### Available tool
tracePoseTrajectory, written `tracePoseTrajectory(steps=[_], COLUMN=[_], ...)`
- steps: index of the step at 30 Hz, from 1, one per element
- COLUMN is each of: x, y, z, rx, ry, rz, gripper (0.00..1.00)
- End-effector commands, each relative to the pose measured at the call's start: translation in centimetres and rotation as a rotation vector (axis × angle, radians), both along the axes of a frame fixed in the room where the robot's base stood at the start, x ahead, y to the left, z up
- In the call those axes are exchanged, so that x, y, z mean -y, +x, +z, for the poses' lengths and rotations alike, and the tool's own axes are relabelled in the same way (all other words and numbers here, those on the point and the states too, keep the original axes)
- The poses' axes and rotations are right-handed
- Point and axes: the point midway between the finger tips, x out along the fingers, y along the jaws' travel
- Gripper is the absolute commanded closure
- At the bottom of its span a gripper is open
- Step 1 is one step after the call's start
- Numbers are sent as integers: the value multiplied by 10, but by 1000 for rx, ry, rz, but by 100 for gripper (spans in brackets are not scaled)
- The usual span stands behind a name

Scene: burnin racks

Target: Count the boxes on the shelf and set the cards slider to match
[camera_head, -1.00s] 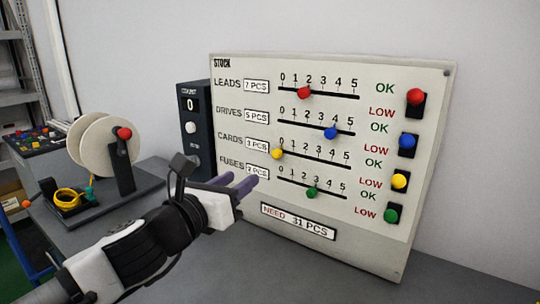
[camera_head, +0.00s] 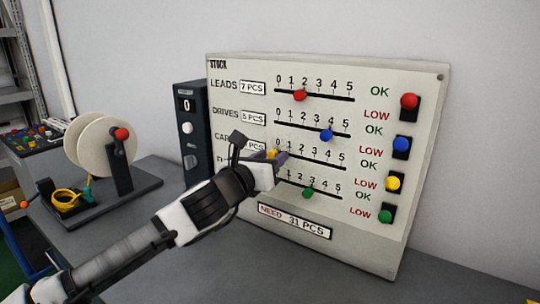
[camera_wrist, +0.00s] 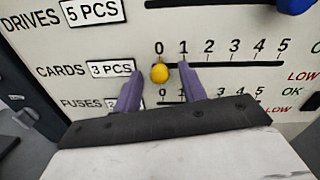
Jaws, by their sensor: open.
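The STOCK board (camera_head: 350,235) stands upright on the bench. Its yellow cards slider knob (camera_wrist: 159,73) sits at 0 on the cards scale, beside a label reading 3 PCS. It also shows in the head view (camera_head: 272,154), partly behind my gripper. My gripper (camera_wrist: 160,82) is open, with one purple finger on each side just below the yellow knob. In the head view my gripper (camera_head: 278,160) is at the left end of the cards track. I cannot tell whether the fingers touch the knob. No shelf boxes can be made out clearly.
The red leads knob (camera_head: 300,95) is near 2, the blue drives knob (camera_head: 326,134) near 4, and the green fuses knob (camera_head: 307,193) near 2. A dark counter box (camera_head: 191,135) reading 0 stands left of the board. A spool stand (camera_head: 125,165) is further left.

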Motion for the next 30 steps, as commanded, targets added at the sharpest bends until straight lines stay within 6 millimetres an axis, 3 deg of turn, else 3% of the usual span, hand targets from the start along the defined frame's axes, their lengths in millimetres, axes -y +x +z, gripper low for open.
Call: tracePoseTrajectory(steps=[11,21,30], x=[3,3,10], y=[5,4,0], z=[0,0,-2], rx=[1,1,1], ry=[1,1,4], rz=[0,0,-2], gripper=[59,100,100])
